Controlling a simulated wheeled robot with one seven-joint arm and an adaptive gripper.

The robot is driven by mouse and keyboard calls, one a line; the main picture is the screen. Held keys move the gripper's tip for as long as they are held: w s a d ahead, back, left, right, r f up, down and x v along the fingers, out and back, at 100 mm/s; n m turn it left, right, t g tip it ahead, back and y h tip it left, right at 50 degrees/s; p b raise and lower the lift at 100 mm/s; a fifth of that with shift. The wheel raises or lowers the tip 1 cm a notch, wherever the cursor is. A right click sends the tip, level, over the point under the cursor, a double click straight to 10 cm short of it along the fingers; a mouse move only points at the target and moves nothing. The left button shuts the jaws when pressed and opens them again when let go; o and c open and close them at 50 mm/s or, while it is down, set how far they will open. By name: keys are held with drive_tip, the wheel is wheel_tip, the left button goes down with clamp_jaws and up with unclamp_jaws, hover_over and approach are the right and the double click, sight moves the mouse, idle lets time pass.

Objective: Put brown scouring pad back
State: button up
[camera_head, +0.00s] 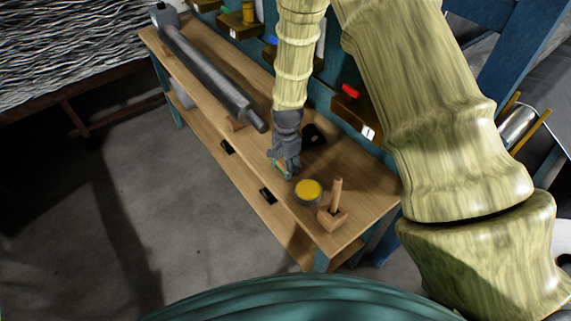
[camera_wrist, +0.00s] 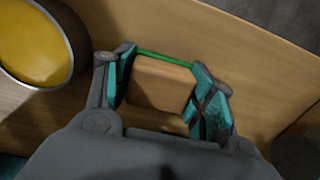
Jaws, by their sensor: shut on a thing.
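The brown scouring pad (camera_wrist: 160,84), a tan block with a green edge, sits between the teal-padded fingers of my gripper (camera_wrist: 165,92) in the wrist view. My gripper is shut on it. In the head view my gripper (camera_head: 283,172) points down over the wooden workbench (camera_head: 352,185), near its front edge. The pad is mostly hidden by the fingers there. I cannot tell whether the pad touches the bench top.
A round tin with yellow contents (camera_head: 308,190) stands close right of my gripper; it also fills the upper left of the wrist view (camera_wrist: 35,45). A wooden tool with an upright handle (camera_head: 333,214) is beyond it. A long grey roll (camera_head: 212,77) lies left. A dark object (camera_head: 314,135) lies behind.

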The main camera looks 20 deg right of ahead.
drive_tip(key=shift+f, duration=0.15)
drive_tip(key=o, duration=1.1)
drive_tip(key=shift+c, duration=0.2)
wheel_tip(320, 180, up, 12)
drive_tip(key=b, duration=0.3)
drive_tip(key=shift+d, duration=0.15)
